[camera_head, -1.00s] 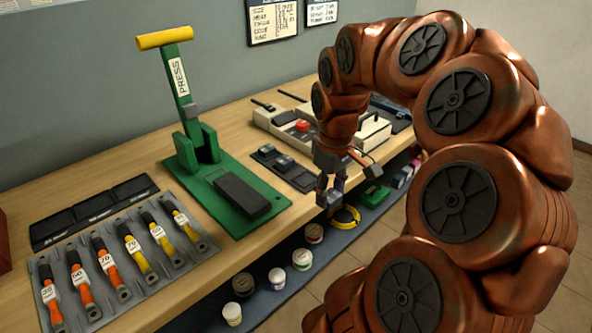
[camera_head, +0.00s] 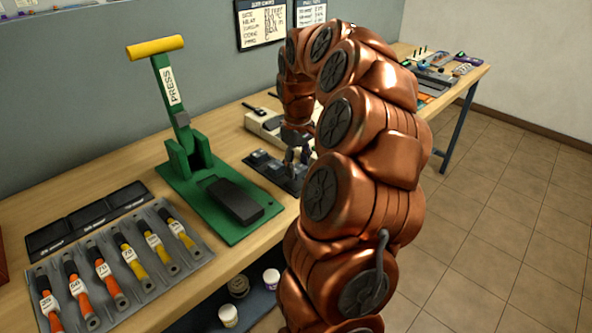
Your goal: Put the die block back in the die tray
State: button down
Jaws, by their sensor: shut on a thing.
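The die tray (camera_head: 257,170) is a dark, narrow tray on the wooden bench, right of the green press, with small dark die blocks (camera_head: 264,158) in its left part. My gripper (camera_head: 297,165) points down over the right end of this tray. It is shut on a small dark die block, which is mostly hidden between the fingers. I cannot tell whether the held block touches the tray.
The green press (camera_head: 190,160) with a yellow handle stands left of the tray. A grey rack (camera_head: 120,272) of orange and yellow-handled tools lies front left. A pale device (camera_head: 258,122) sits behind the tray. Jars (camera_head: 238,285) stand on the lower shelf.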

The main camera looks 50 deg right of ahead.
aim_at(296, 165)
jog(key=shift+w+d+f, duration=0.15)
jog(key=shift+w+d, duration=0.1)
jog(key=shift+w, duration=0.3)
jog(key=shift+f+p, duration=0.45)
jog(key=shift+f, duration=1.25)
jog(key=shift+f, duration=0.1)
jog(key=c, duration=0.6)
grip_release()
notch_tip(296, 165, up, 11)
jog(key=shift+r+b, duration=0.1)
jog(key=shift+b, duration=0.7)
jog(key=shift+r, duration=0.55)
